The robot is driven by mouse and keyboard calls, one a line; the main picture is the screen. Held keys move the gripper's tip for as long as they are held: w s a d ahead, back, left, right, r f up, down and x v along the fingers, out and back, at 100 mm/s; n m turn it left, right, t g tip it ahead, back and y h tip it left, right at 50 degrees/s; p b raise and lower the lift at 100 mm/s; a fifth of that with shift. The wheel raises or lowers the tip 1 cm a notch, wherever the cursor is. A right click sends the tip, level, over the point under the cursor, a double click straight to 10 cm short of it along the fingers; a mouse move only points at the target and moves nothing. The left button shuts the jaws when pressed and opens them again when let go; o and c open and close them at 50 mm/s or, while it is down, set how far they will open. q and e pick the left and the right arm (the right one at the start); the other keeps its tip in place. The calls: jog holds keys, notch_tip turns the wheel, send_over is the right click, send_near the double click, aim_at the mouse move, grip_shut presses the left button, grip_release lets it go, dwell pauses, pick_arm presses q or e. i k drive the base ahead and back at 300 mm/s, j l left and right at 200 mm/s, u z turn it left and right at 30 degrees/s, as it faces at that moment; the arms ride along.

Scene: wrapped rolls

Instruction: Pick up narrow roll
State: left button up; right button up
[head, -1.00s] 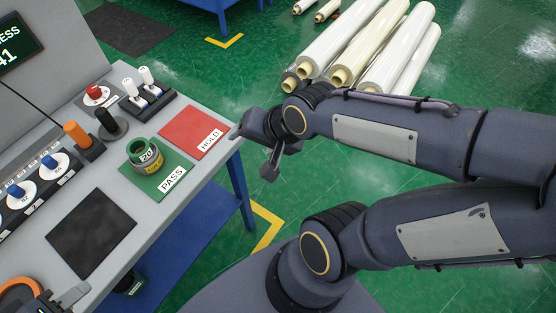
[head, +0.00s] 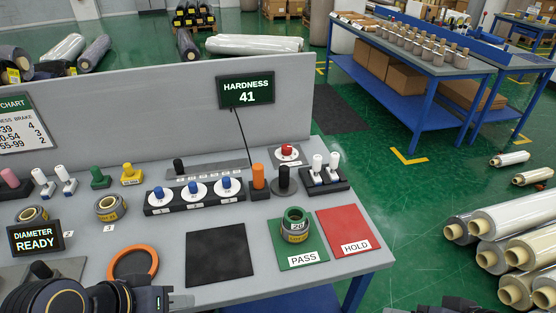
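Two thin wrapped rolls lie on the green floor at the right of the head view, one pale (head: 509,159) and one cream (head: 533,176). Larger wrapped rolls (head: 515,216) are stacked below them, cut by the right edge. Small labelled rolls stand on the grey bench: one on the green PASS card (head: 296,224), and two at the left (head: 110,208), (head: 32,215). My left gripper (head: 160,297) is at the bottom left, in front of the bench, partly cut off; its fingers are unclear. Only dark tops of my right arm show at the bottom edge.
The grey bench (head: 85,265) carries a black pad (head: 220,255), an orange ring (head: 133,262), knobs and a red HOLD card (head: 346,230). A blue table (head: 420,80) stands beyond.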

aim_at(35, 213)
jog(key=u, duration=2)
jog(key=i+j, duration=0.15)
jog(key=j, duration=0.15)
jog(key=i+j+z, duration=0.1)
jog(key=j, duration=0.2)
jog(key=i+j, duration=0.3)
jog(key=i+j+z, duration=0.1)
jog(key=i+j, duration=0.25)
jog(key=j, duration=0.15)
jog(key=i+j+z, duration=0.1)
jog(key=i+j, duration=0.45)
jog(key=j, duration=0.3)
